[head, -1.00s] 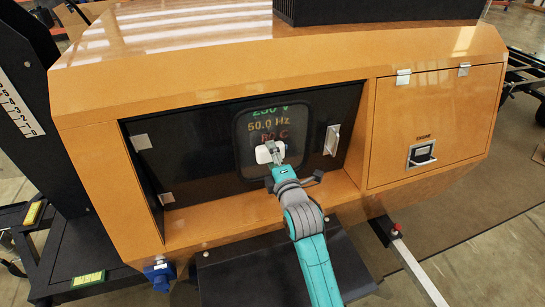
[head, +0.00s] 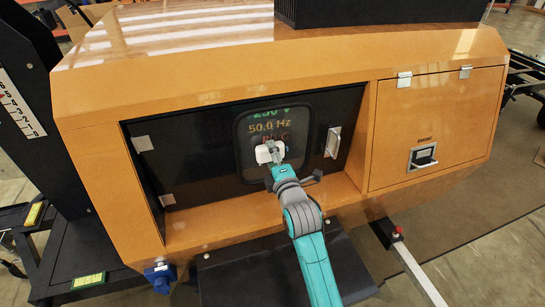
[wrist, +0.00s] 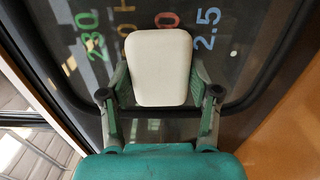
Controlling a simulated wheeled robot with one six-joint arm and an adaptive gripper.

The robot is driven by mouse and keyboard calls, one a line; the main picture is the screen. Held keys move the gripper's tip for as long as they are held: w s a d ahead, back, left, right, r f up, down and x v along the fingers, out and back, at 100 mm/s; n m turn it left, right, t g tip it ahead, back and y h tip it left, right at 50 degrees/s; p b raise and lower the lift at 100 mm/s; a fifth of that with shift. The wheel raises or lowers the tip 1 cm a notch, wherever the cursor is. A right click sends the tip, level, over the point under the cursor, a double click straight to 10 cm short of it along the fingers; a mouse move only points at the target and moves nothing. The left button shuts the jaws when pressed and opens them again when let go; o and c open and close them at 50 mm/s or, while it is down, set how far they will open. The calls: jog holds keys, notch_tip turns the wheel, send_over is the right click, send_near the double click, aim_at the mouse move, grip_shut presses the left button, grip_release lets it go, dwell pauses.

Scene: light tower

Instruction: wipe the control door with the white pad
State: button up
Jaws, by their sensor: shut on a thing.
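The control door (head: 190,150) is a dark panel recessed in the orange cabinet, with a rounded window showing lit readouts such as "50.0 Hz". It looks closed. The white pad (head: 263,155) is in front of the lower part of the window, below the readouts. My gripper (head: 271,156) is shut on the pad. In the wrist view the white pad (wrist: 160,66) sits upright between the two fingers of my gripper (wrist: 160,84), its broad face towards the camera and covering part of the readouts. Whether it touches the glass is hidden behind it.
A white handle (head: 333,141) stands out at the door's right, and hinges show at its left. The orange frame (head: 235,216) juts out around the recess. A closed engine door (head: 432,120) with a latch is to the right.

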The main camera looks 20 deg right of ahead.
aim_at(294, 137)
jog(key=shift+w, duration=0.4)
jog(key=shift+d, duration=0.1)
jog(key=shift+s+d, duration=0.1)
jog(key=shift+d, duration=1.85)
jog(key=shift+d, duration=1.9)
jog(key=shift+r, duration=0.9)
jog(key=shift+w+a, duration=0.2)
jog(key=shift+a, duration=1.75)
jog(key=shift+s+a, duration=0.1)
jog(key=shift+a, duration=1.95)
